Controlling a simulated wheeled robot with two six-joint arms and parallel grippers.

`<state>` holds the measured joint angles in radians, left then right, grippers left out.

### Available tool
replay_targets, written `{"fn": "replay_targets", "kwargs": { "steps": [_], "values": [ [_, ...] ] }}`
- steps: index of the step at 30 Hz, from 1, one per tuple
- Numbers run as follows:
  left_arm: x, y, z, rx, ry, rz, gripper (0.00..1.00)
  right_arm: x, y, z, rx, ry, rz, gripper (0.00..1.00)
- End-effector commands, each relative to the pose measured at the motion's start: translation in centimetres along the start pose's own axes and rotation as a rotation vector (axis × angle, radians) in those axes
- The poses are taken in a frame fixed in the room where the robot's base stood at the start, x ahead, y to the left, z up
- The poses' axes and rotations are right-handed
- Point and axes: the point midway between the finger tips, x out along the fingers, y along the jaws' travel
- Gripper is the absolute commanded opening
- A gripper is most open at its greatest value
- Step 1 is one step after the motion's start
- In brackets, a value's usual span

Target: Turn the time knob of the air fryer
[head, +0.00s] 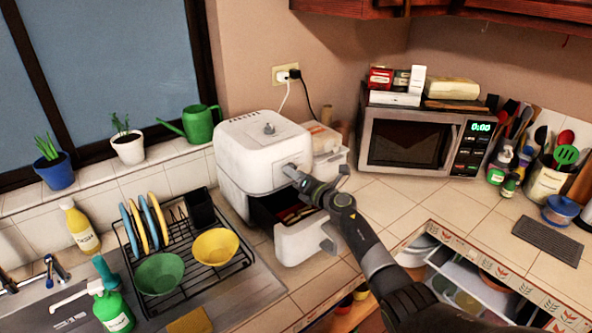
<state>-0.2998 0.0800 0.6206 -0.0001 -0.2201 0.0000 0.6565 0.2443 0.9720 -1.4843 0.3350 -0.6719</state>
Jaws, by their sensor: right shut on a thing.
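The white air fryer (262,150) stands on the counter at the middle of the head view, with a small grey knob (269,129) on its top. Its drawer (305,240) is pulled out at the front, below the body, with some items inside. My right gripper (294,174) reaches in from the lower right to the upper front face of the fryer. It is shut on what looks like the time knob there. The gripper largely hides that knob, so its setting cannot be read. My left gripper is not in view.
A dish rack (185,285) with plates and bowls stands to the left, beside the sink. A microwave (415,138) is at the back right. An open drawer (485,290) lies at the lower right. Some tiled counter is clear before the microwave.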

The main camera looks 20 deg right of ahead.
Motion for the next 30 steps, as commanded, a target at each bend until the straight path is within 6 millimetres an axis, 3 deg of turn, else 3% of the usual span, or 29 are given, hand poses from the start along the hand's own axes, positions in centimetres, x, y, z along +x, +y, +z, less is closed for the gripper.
{"fn": "replay_targets", "kwargs": {
  "steps": [18, 30],
  "values": [
    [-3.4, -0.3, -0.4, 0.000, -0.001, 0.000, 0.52, 0.0, 0.1, 0.1, 0.574, 0.001, -0.001, 0.15],
    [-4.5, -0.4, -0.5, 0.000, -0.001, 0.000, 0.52, 0.0, 0.0, 0.0, 0.813, 0.000, -0.002, 0.15]
  ]
}}
